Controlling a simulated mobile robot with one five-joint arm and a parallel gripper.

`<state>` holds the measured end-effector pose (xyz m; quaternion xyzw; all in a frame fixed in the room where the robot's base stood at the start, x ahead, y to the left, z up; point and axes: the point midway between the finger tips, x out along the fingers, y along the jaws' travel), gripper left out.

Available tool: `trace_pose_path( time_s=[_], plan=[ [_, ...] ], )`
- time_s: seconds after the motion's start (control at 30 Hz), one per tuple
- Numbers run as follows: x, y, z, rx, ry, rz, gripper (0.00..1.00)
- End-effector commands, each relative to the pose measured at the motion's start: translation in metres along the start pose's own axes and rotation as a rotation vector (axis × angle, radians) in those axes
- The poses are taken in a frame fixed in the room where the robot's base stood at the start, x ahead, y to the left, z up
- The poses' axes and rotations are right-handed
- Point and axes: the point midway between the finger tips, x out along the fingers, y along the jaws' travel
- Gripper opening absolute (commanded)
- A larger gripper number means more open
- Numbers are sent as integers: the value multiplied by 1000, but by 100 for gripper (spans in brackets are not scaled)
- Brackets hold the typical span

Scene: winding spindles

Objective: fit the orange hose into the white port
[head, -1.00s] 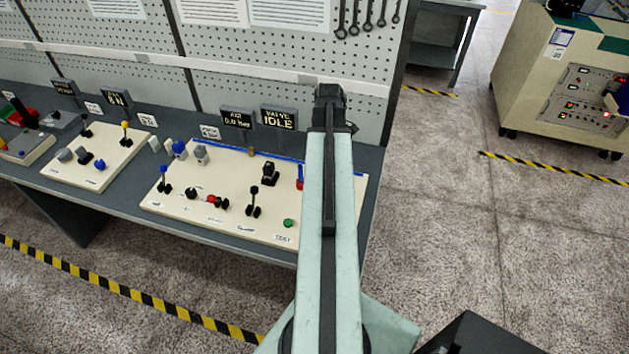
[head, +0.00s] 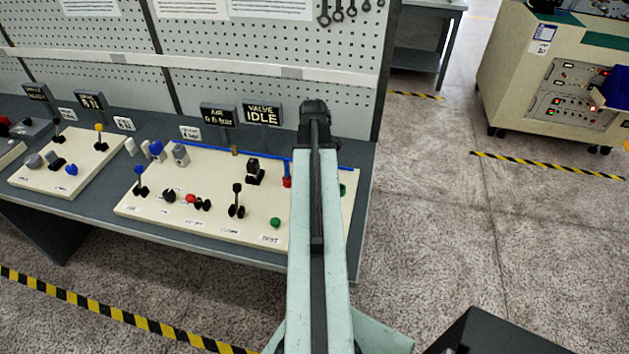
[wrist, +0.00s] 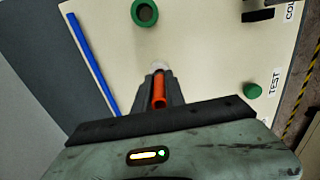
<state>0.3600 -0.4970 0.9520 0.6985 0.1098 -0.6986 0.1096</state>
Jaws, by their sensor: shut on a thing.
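In the wrist view my gripper (wrist: 159,82) is shut on the orange hose (wrist: 159,92), which shows between the dark fingers and points away over the cream board. A small pale, whitish round shape (wrist: 158,65) shows just past the fingertips. It may be the white port, but it is partly hidden, and I cannot tell whether the hose touches it. In the head view my arm covers this part of the board, and neither hose nor port can be made out there.
On the cream board (wrist: 205,45) a green ring (wrist: 144,12) lies beyond the fingers, a blue strip (wrist: 92,62) to the left and a green button (wrist: 252,90) to the right. In the head view several levers and a VALVE IDLE sign (head: 262,113) stand left of my arm.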

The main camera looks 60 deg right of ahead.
Motion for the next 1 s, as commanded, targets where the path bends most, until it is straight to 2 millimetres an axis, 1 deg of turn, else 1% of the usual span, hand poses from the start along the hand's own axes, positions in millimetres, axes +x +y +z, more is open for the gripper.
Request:
trace_pose_path(
  time_s=[0.13, 0.27, 0.3, 0.33, 0.37, 0.63, 0.77, 0.87, 1.0],
  plan=[
    [-2, 0, 0, 0, 0, 0, 0],
    [3, 0, 0, 1, 0, 0, 0],
    [1, 0, 0, 1, 0, 0, 26],
    [1, 0, 1, 1, 0, 0, 34],
    [0, 0, 1, 1, 0, 0, 37],
    [0, 0, 1, 2, 0, 0, 37],
    [-5, 0, 1, 2, 0, 0, 37],
    [-17, 0, 1, 2, 0, 0, 37],
    [-43, 0, 1, 2, 0, 0, 37]
  ],
)
